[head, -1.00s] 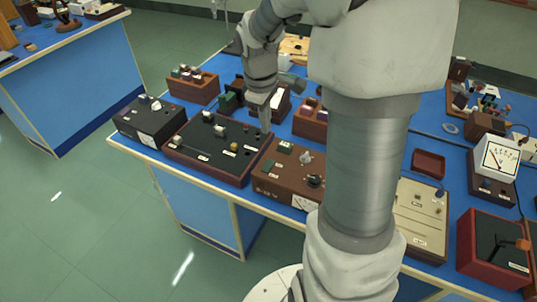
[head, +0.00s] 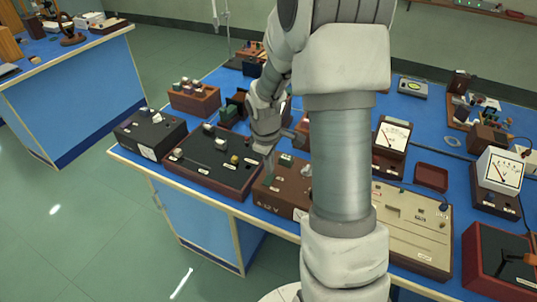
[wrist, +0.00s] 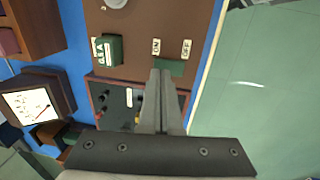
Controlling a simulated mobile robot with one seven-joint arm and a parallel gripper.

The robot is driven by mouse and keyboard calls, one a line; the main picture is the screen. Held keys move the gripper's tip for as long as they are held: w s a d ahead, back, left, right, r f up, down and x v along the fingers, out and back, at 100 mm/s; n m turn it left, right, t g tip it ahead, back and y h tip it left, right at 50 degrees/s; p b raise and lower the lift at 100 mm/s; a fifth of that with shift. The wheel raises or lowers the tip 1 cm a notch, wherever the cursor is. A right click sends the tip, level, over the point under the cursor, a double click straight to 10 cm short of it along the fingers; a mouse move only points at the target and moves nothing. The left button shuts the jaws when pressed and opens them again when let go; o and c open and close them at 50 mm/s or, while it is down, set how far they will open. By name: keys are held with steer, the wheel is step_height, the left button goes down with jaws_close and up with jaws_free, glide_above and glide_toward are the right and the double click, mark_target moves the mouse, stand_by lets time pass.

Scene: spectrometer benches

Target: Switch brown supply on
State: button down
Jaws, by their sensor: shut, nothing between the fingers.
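The brown supply (head: 284,190) stands on the blue bench in the head view, partly hidden by my arm. In the wrist view its brown top (wrist: 135,30) fills the upper middle. A flat green switch (wrist: 170,68) lies near its edge, beside small white ON and OFF labels (wrist: 187,49). I cannot tell which way the switch is set. A green block (wrist: 108,50) sits farther along the top. My gripper (wrist: 161,72) is shut and empty, its fingertips over or at the switch and covering part of it; contact is unclear. In the head view my gripper (head: 269,168) points down at the supply's left end.
A black-topped box (head: 205,165) with knobs stands close left of the supply. A cream panel (head: 412,225) is to the right. Meters (head: 497,171) and wooden blocks crowd the bench behind. The floor in front is clear.

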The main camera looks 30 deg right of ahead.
steer(key=shift+d+f, duration=0.1)
steer(key=shift+f, duration=0.75)
steer(key=shift+w+d+p, duration=0.1)
steer(key=shift+d+p, duration=0.05)
steer(key=shift+p, duration=0.55)
steer(key=shift+f, duration=0.2)
steer(key=shift+a, duration=0.25)
steer(key=shift+s+a+r+b, duration=0.15)
steer(key=shift+s+a+b, duration=0.15)
steer(key=shift+s+a, duration=0.2)
